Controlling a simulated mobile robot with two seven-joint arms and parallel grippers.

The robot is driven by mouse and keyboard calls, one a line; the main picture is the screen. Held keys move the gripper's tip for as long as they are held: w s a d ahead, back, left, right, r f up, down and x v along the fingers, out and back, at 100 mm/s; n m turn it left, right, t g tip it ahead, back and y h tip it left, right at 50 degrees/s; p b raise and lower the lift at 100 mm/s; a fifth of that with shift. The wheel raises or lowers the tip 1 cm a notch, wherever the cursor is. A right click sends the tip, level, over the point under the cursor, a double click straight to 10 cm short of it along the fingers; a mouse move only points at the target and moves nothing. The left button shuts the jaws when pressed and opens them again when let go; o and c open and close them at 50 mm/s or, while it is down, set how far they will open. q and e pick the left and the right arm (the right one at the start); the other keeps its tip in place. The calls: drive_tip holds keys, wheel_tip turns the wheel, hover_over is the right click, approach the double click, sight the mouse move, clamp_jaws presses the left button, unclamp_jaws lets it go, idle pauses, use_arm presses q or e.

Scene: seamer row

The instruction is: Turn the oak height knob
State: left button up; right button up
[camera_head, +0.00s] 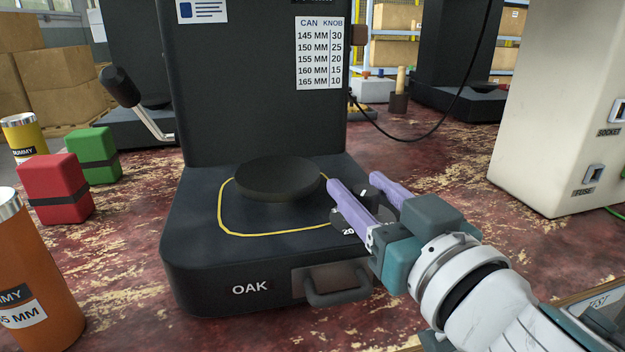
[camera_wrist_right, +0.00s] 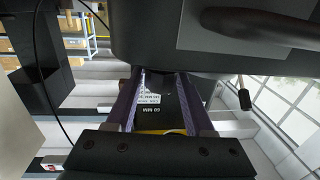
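The black seamer labelled OAK (camera_head: 250,289) stands in the middle of the head view, with a round dark plate (camera_head: 277,180) on its base. The black height knob (camera_head: 345,222), with a white 20 by it, sits at the base's right front corner and is partly hidden by my fingers. My right gripper (camera_head: 357,181) has its purple fingers apart, one on each side of the knob's raised part in the head view. I cannot tell whether they touch it. In the right wrist view the gripper (camera_wrist_right: 160,78) also shows a wide gap between its fingers. My left gripper is not in view.
A CAN/KNOB chart (camera_head: 320,53) is on the seamer's column; its 155 MM row reads 20. A handle (camera_head: 338,288) juts from the base front. An orange can (camera_head: 35,285), red block (camera_head: 55,190) and green block (camera_head: 92,153) stand left. A pale cabinet (camera_head: 560,100) is right.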

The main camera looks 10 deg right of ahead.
clamp_jaws()
drive_tip(key=shift+a+f+m+h+b, duration=0.1)
drive_tip(key=shift+f+m+h+b, duration=0.05)
drive_tip(key=shift+m+h+b, duration=0.45)
drive_tip(key=shift+h+b, duration=0.35)
drive_tip(key=shift+h, duration=0.25)
drive_tip(key=shift+r, duration=0.2)
drive_tip(key=shift+o, duration=1.6)
unclamp_jaws()
